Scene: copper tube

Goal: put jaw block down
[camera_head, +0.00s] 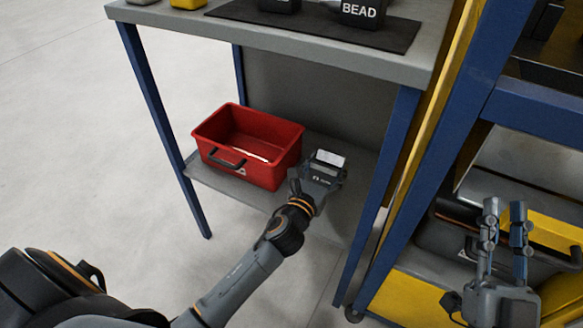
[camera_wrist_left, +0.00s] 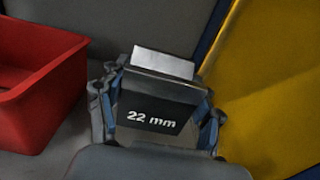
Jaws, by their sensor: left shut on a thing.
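The jaw block is dark with "22 mm" on its face and a pale top piece. In the left wrist view the jaw block (camera_wrist_left: 155,112) sits between the fingers of my left gripper (camera_wrist_left: 157,118), which is shut on it. In the head view my left gripper (camera_head: 318,180) holds the block (camera_head: 328,158) at the lower shelf (camera_head: 232,190), right of the red bin. Whether the block touches the shelf I cannot tell. My right gripper (camera_head: 505,225) is at the lower right, its two fingers apart with nothing between them.
A red bin (camera_head: 208,130) with a dark handle stands on the lower shelf, close left of the block. Blue legs (camera_head: 385,170) frame the shelf. The upper table (camera_head: 300,48) carries a dark mat and a block marked "BEAD". A blue and yellow rack stands at the right.

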